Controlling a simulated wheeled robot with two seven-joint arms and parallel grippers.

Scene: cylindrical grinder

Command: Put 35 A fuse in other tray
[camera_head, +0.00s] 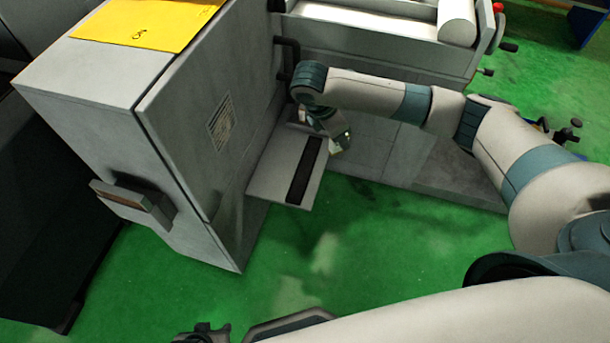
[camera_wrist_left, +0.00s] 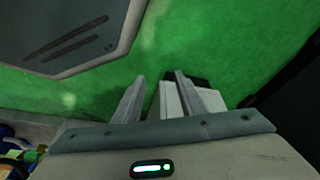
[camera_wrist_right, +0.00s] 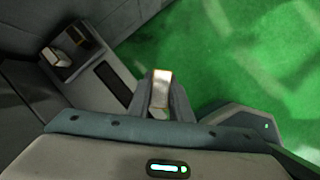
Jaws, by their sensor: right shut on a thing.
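A pale grey tray (camera_head: 262,178) with a long dark strip juts out from the side of the grey cabinet. My right gripper (camera_head: 340,146) is at the tray's right edge. In the right wrist view, my right gripper (camera_wrist_right: 162,100) is shut on a small pale fuse with a shiny metal end (camera_wrist_right: 160,88). Beside it, the tray (camera_wrist_right: 70,88) holds another whitish fuse-like piece (camera_wrist_right: 66,54) in a dark recess. No rating can be read. My left gripper (camera_wrist_left: 158,98) is open, fingers apart, above the green floor; a white piece with black parts (camera_wrist_left: 205,98) shows by its right finger.
The grey cabinet (camera_head: 110,85) carries a yellow sheet (camera_head: 145,20) on top and a handle box (camera_head: 133,203) on its front. The grinder (camera_head: 370,40) stands behind my right arm. Green floor (camera_head: 330,255) is clear below the tray.

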